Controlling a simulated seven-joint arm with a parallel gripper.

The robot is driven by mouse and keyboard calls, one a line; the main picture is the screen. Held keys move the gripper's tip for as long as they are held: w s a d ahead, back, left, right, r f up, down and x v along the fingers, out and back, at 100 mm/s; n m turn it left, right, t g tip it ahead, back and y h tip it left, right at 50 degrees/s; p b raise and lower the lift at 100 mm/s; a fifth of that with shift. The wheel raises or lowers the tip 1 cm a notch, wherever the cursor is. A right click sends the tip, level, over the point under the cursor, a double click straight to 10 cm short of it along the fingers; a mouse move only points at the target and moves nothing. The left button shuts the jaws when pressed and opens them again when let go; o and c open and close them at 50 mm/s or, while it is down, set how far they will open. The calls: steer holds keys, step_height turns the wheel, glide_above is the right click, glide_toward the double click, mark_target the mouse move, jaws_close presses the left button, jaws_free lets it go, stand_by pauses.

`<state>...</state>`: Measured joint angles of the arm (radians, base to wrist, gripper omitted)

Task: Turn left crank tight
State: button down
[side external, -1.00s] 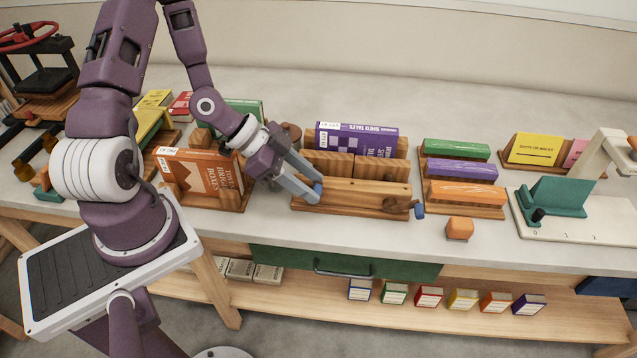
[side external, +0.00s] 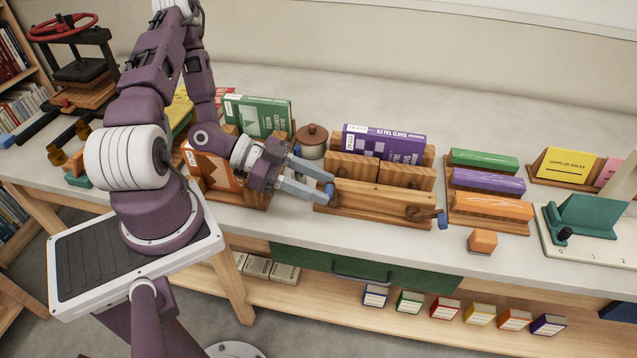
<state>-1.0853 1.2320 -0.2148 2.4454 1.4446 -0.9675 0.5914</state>
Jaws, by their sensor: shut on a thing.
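A wooden clamp stand (side external: 375,207) stands on the bench, with wooden jaws and a purple book (side external: 385,143) upright behind its front board. The left crank has a blue knob (side external: 329,189) at the stand's left end. My gripper (side external: 322,188) reaches in from the left and is shut on this knob; the fingers hide most of the crank's arm. The right crank (side external: 442,219), also with a blue knob, sticks out at the stand's right end, untouched.
An orange book (side external: 212,167) and a green book (side external: 258,115) stand left of the clamp. A lidded brown jar (side external: 312,141) is close behind my gripper. An orange block (side external: 483,241) and a rack of coloured bars (side external: 487,182) lie to the right.

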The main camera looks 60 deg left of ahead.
steer(key=shift+s+d+f+g, duration=0.1)
steer(key=shift+s+d+g, duration=0.2)
steer(key=shift+s, duration=0.05)
steer(key=c, duration=1)
jaws_free()
steer(key=shift+c, duration=0.2)
steer(key=shift+w+a, duration=0.15)
steer(key=v, duration=0.7)
